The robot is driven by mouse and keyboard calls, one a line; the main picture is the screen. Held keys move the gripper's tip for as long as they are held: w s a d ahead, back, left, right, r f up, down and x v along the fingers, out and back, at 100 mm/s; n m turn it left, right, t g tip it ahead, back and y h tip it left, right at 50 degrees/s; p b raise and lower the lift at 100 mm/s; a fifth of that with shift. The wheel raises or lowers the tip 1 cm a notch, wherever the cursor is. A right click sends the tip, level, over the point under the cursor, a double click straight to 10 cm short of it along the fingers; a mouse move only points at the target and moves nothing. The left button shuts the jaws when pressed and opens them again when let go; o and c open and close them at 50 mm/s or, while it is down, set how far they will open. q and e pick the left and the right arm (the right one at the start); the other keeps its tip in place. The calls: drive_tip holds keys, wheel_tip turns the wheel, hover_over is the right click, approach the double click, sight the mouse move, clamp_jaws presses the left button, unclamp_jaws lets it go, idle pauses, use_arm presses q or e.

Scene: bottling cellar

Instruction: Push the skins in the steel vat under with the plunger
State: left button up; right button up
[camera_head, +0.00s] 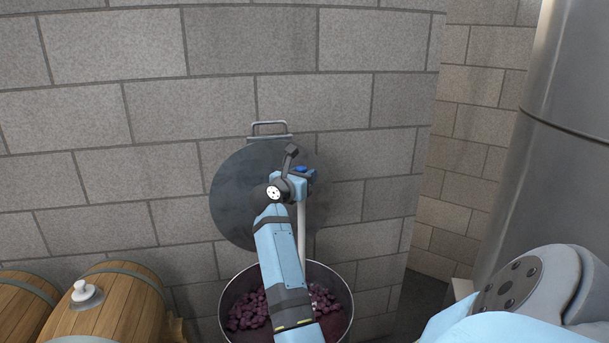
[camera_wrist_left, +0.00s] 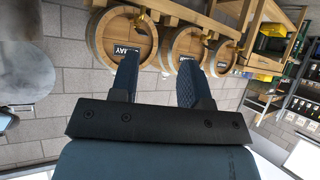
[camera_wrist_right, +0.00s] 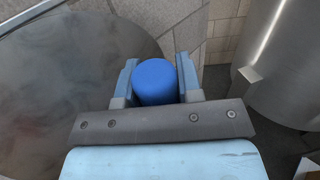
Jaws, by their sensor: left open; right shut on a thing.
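The steel vat (camera_head: 349,301) stands open at the bottom middle of the head view, with dark purple skins (camera_head: 245,313) inside. My right gripper (camera_head: 303,172) is above the vat, shut on the blue-topped plunger. The blue top (camera_wrist_right: 155,82) sits between its fingers in the right wrist view. The plunger's pale pole (camera_head: 301,232) runs down upright towards the skins; its lower end is hidden behind my forearm, so I cannot tell whether it touches them. My left gripper (camera_wrist_left: 158,78) is open and empty in the left wrist view, and is outside the head view.
A round dark steel lid (camera_head: 235,195) stands upright behind the vat against the block wall. Wooden barrels (camera_head: 125,300) are at the left; several also show in the left wrist view (camera_wrist_left: 187,50). A tall steel tank (camera_head: 550,150) stands at the right.

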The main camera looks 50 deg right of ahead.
use_arm(q)
drive_tip(key=f+b, duration=0.2)
drive_tip(key=b, duration=0.1)
drive_tip(key=f+b, duration=0.1)
drive_tip(key=b, duration=0.1)
drive_tip(key=shift+w+d+f+n, duration=0.3)
drive_tip(key=shift+w+d, duration=0.1)
use_arm(e)
wheel_tip(320, 180, down, 7)
use_arm(q)
drive_tip(key=shift+a+r, duration=0.1)
use_arm(e)
drive_tip(key=shift+r, duration=0.15)
wheel_tip(320, 180, up, 9)
drive_tip(key=p, duration=0.5)
use_arm(q)
drive_tip(key=shift+s+a+r+p, duration=0.15)
drive_tip(key=shift+r+p, duration=0.2)
drive_tip(key=shift+r, duration=0.5)
drive_tip(key=shift+s+a+r+p, duration=0.1)
drive_tip(key=shift+r+p, duration=0.25)
drive_tip(key=shift+r, duration=0.5)
drive_tip(key=shift+s+a+r+p, duration=0.15)
drive_tip(key=shift+r+p, duration=0.2)
drive_tip(key=shift+r, duration=0.5)
use_arm(e)
drive_tip(key=shift+r, duration=1.4)
use_arm(q)
drive_tip(key=shift+d+r+m, duration=0.1)
drive_tip(key=shift+m, duration=0.3)
